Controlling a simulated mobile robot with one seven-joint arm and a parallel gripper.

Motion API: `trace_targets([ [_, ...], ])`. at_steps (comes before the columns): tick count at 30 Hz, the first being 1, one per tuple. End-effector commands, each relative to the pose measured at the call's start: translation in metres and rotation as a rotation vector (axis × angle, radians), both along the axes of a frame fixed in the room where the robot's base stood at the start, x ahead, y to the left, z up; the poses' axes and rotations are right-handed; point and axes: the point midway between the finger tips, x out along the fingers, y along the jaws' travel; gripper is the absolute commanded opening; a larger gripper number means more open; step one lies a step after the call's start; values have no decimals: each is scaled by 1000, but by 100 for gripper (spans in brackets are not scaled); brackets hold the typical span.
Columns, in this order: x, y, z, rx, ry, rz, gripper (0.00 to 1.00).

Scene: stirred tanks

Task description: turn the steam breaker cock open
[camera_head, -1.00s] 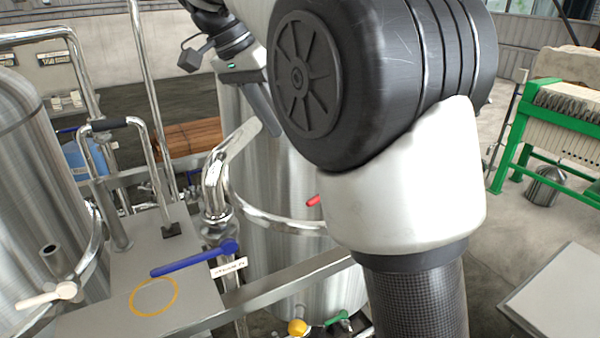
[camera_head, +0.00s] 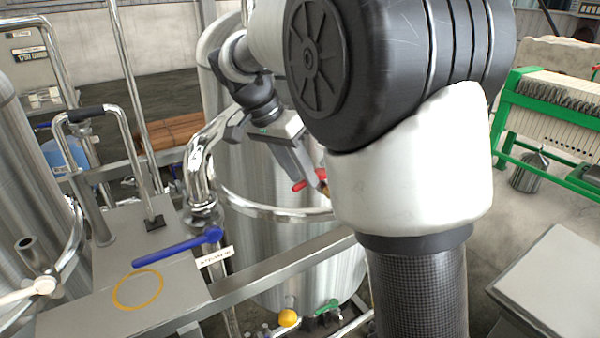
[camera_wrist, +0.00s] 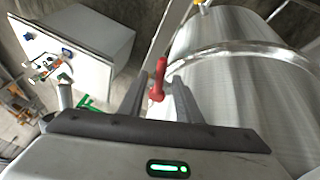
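A red-handled cock (camera_head: 302,185) is at the side of the middle steel tank (camera_head: 262,240); no readable label shows on it. In the wrist view the red handle (camera_wrist: 159,76) stands between the two fingers of my gripper (camera_wrist: 157,92), with gaps visible on both sides. My gripper (camera_head: 306,172) is open, its fingertips at the red handle in the head view. Part of the handle and its mount is hidden by my fingers and arm. A blue lever (camera_head: 178,246) lies to the left, beside a small white tag whose text I cannot read clearly.
A yellow knob (camera_head: 289,318) and a green handle (camera_head: 328,308) are low by the tank. A steel rail (camera_head: 280,267) crosses in front. A bent pipe (camera_head: 198,170) stands left of the tank. A green-framed press (camera_head: 550,120) is at the right.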

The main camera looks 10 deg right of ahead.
Motion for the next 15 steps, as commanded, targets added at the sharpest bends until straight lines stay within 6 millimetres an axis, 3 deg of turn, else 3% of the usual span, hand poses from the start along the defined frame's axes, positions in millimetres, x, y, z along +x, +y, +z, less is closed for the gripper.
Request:
trace_targets([
  [8, 0, -1, -1, 0, 0, -1, 31],
  [13, 0, -1, -1, 0, 0, -1, 2],
  [15, 0, -1, -1, 0, 0, -1, 0],
])
